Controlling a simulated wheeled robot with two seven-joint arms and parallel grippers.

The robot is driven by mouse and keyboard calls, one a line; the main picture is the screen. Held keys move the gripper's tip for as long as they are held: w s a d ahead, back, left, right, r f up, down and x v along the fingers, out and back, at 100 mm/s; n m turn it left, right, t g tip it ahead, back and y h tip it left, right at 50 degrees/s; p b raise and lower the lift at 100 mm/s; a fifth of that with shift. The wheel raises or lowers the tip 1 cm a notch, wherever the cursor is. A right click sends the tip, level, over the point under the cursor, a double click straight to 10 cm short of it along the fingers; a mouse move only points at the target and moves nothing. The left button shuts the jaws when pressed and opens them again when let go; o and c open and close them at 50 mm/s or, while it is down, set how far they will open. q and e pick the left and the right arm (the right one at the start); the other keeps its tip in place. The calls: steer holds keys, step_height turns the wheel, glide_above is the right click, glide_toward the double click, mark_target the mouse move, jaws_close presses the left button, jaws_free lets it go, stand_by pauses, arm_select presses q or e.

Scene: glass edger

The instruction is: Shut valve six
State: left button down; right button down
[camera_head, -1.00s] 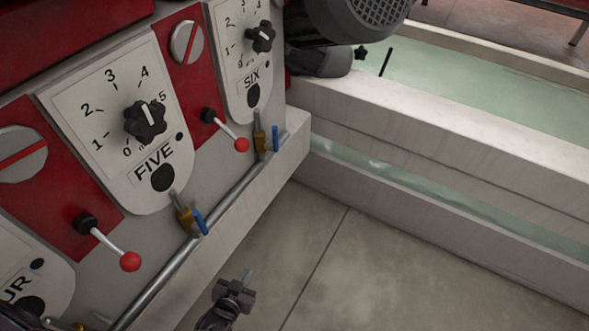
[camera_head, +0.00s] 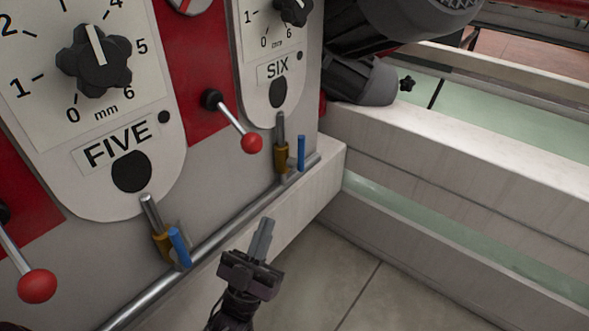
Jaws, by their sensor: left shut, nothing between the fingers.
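Valve six, a small brass valve (camera_head: 281,160) with a blue handle (camera_head: 301,153), sits on the pipe below the plate marked SIX (camera_head: 279,70). Its blue handle stands upright beside the brass body. My left gripper (camera_head: 263,238) is shut and empty, its fingers pointing up. In the picture it is below and slightly left of valve six, apart from it. My right gripper is not in view.
Valve five (camera_head: 162,244), with a blue handle, is to the left on the same pipe (camera_head: 217,240). A red-knobbed lever (camera_head: 251,143) sticks out left of valve six. A pale ledge (camera_head: 318,190) runs below the pipe. Open floor (camera_head: 325,275) lies right of my gripper.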

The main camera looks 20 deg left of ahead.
arm_select(q)
glide_toward(300, 146)
step_height(300, 146, up, 4)
steer(key=w, duration=0.3)
steer(key=shift+d, duration=0.25)
steer(key=shift+w+f, duration=0.1)
steer(key=shift+w, duration=0.35)
steer(key=shift+p, duration=0.3)
